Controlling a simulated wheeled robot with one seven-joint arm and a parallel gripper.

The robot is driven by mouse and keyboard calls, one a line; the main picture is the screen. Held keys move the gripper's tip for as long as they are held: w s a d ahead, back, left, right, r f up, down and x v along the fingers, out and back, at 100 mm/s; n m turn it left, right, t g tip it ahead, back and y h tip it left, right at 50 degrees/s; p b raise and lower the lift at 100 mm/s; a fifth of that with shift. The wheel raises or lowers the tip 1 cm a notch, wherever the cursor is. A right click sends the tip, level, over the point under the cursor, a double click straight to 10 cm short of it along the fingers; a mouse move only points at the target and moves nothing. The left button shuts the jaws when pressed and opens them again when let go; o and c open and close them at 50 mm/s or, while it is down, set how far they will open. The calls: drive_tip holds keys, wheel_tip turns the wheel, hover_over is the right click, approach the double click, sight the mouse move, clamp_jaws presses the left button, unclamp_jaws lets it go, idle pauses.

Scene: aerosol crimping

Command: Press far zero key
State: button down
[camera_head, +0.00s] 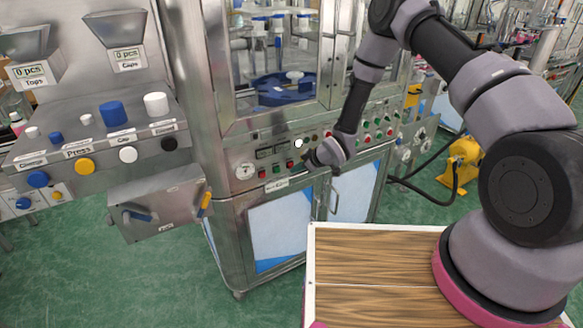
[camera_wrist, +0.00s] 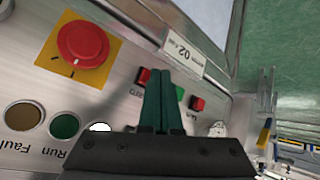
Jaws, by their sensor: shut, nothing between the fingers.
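A control panel (camera_head: 240,152) runs along the front of the steel machine. It carries small keys: a red key (camera_head: 262,174), a green key (camera_head: 276,169) and another red key (camera_head: 290,163). In the wrist view one red key (camera_wrist: 144,76) shows left of my fingers; a green key (camera_wrist: 180,93) and a second red key (camera_wrist: 197,103) show to their right. Small labels by the keys are hard to read. My gripper (camera_wrist: 160,74) is shut and empty, its fingertips in front of the panel among these keys. Whether they touch it I cannot tell.
A large red knob on a yellow plate (camera_wrist: 83,42) and round brown (camera_wrist: 23,116) and green (camera_wrist: 64,126) lights lie near the fingers. A round gauge (camera_head: 245,171) is at the panel's left. A wood-topped table (camera_head: 375,270) stands in front.

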drive_tip(key=shift+w+a, duration=0.25)
drive_tip(key=shift+w, duration=0.1)
idle(0.6)
drive_tip(key=shift+s+d, duration=0.45)
drive_tip(key=shift+s, duration=0.25)
drive_tip(key=s+d, duration=0.1)
drive_tip(key=s, duration=0.1)
drive_tip(key=s+d, duration=0.1)
drive_tip(key=s, duration=0.1)
drive_tip(key=shift+d, duration=0.4)
